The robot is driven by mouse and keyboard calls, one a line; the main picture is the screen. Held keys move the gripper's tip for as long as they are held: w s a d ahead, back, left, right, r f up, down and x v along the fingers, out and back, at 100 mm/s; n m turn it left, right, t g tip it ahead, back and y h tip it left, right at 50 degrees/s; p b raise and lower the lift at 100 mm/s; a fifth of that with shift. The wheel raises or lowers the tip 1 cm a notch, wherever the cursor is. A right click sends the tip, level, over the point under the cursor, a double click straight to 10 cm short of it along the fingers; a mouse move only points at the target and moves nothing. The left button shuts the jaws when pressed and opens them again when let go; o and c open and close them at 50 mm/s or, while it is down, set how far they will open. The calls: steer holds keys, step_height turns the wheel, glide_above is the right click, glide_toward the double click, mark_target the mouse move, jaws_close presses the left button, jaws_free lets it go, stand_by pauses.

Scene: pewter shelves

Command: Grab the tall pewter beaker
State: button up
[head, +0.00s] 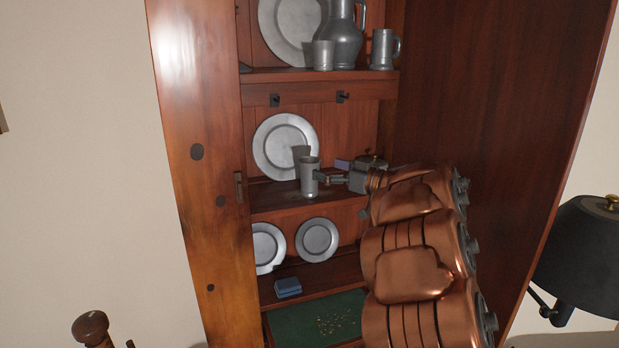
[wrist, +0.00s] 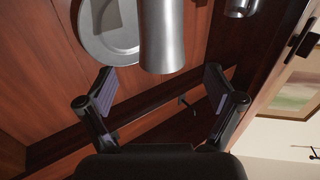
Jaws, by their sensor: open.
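The tall pewter beaker (head: 309,180) stands upright on the middle shelf, in front of a pewter plate (head: 275,148). My gripper (head: 326,178) reaches in from the right at the beaker's height, its fingers close beside it. In the wrist view the beaker (wrist: 162,35) is at the top centre, its upper part cut off by the frame. My gripper (wrist: 160,82) is open there, one finger to each side of the beaker's line. No contact between fingers and beaker is clear.
The top shelf (head: 300,75) holds a small cup (head: 323,55), a jug (head: 345,42) and a tankard (head: 382,48). Below stand two small plates (head: 317,240) and a blue box (head: 288,287). A cabinet side post (head: 205,170) bounds the left; a dark lamp (head: 585,255) is right.

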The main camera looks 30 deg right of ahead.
mark_target(310, 160)
steer(key=shift+p+x, duration=0.35)
steer(key=shift+x, duration=2.7)
steer(key=shift+a, duration=0.1)
steer(key=c, duration=1.4)
steer(key=shift+r, duration=0.1)
